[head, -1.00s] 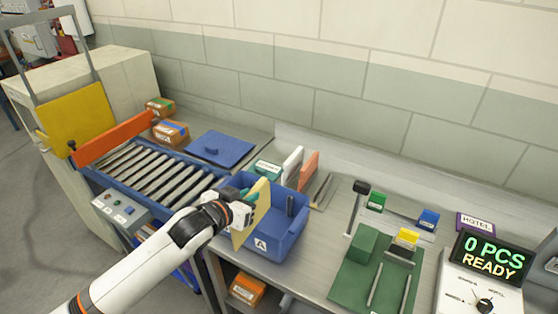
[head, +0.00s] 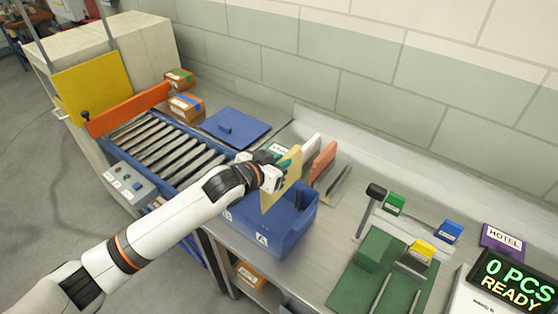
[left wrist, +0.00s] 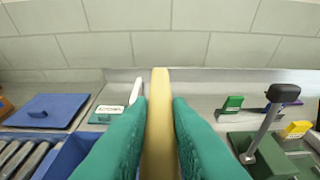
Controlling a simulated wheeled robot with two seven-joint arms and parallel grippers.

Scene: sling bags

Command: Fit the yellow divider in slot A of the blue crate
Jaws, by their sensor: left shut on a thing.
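My left gripper (head: 279,168) is shut on the yellow divider (head: 284,187), a thin upright panel. In the left wrist view the divider (left wrist: 159,125) stands edge-on between the teal fingers (left wrist: 160,105). The blue crate (head: 290,238) sits on the bench below, with a white label "A" on its front. The divider appears above the crate, its lower end overlapping the crate's rim in the head view; I cannot tell how high it is. The divider and gripper hide part of the crate's inside and the slots. My right gripper is not in view.
White (head: 309,147) and orange (head: 323,160) panels stand behind the crate. A roller conveyor (head: 155,150) and a blue lid (head: 236,127) lie left. A green mat (head: 345,285), a dark-headed post (head: 375,192) and a display (head: 507,275) are right.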

